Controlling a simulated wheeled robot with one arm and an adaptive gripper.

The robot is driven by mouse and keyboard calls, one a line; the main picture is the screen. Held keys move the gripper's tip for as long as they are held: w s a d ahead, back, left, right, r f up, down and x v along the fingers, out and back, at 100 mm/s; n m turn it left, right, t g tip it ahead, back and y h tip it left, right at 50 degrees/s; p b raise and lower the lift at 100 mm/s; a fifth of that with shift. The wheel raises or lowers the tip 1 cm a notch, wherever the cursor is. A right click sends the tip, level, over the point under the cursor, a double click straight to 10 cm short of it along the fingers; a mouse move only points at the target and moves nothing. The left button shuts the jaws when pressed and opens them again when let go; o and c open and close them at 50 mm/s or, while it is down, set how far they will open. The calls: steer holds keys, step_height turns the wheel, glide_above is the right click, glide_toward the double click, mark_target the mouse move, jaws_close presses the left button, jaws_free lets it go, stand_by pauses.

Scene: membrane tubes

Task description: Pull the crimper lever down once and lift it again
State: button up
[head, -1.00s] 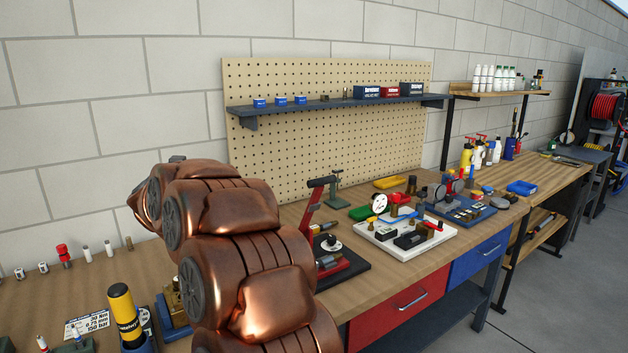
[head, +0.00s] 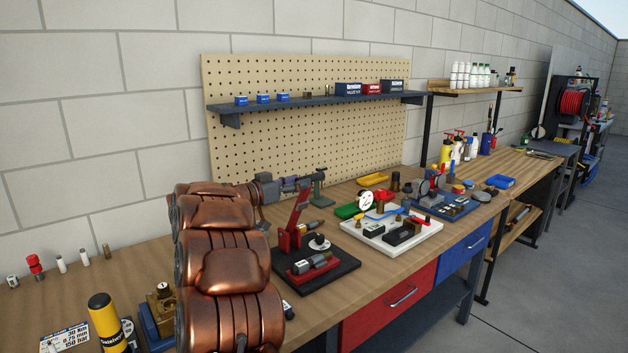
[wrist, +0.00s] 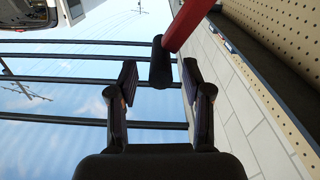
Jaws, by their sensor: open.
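The crimper stands on a black base (head: 340,276) on the bench, with a red body. Its red lever (head: 299,212) is raised, leaning a little right toward its top. The black grip at the lever's end shows in the wrist view (wrist: 160,64), with the red lever (wrist: 190,20) running up right from it. My gripper (head: 310,184) is at the lever's top in the head view and hides the grip there. In the wrist view my gripper (wrist: 159,72) is open, with the black grip between or just beyond its fingertips; contact cannot be told.
A white board (head: 400,238) with fittings lies right of the crimper. A green stand (head: 318,190) is behind my gripper. A yellow-and-black cylinder (head: 107,320) stands front left. The pegboard (head: 300,140) and its shelf (head: 290,103) rise behind the bench.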

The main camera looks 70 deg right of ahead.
mark_target(323, 176)
steer(key=shift+p+x, duration=0.5)
steer(key=shift+x, duration=2.75)
steer(key=shift+c, duration=0.3)
jaws_close()
